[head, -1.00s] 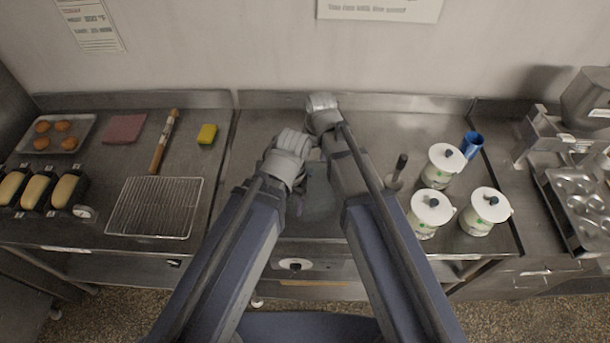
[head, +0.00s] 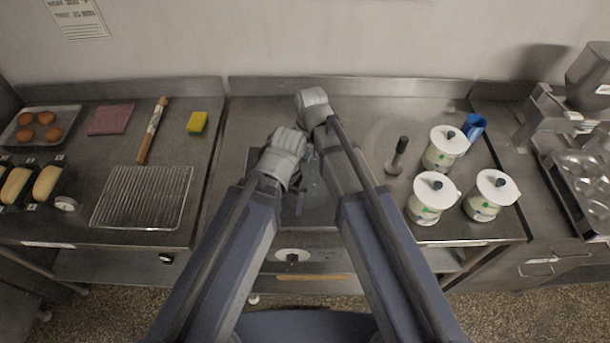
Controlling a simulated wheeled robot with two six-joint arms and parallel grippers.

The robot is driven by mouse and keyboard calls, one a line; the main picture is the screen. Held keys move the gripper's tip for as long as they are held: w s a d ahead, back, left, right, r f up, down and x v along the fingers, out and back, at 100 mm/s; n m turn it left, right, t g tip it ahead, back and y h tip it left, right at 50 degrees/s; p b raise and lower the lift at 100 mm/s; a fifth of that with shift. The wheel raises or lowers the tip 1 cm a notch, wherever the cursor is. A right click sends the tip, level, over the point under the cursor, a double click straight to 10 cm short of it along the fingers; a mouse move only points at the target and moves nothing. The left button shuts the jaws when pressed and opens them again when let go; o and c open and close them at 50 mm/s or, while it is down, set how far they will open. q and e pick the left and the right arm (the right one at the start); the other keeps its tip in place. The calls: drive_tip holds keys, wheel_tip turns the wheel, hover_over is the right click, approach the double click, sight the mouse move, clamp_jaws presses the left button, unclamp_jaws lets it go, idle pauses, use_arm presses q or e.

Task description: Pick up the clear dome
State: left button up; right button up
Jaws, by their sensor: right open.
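A faint, see-through round outline, which looks like the clear dome (head: 376,140), shows on the steel counter right of my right arm. Its edges are hard to make out. A dark-topped upright handle (head: 401,147) stands within or beside it; I cannot tell whether they are joined. My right gripper (head: 309,153) is open, left of the dome and apart from it, its fingers partly hidden by the wrist. My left gripper (head: 299,202) points down over a dark glossy plate (head: 320,212) at the middle; its jaws are too small and dark to read.
Several white-lidded canisters (head: 433,190) and a blue cup (head: 474,127) stand on the right. A wall closes the back.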

drive_tip(key=shift+f, duration=0.2)
clamp_jaws()
idle(0.4)
idle(0.9)
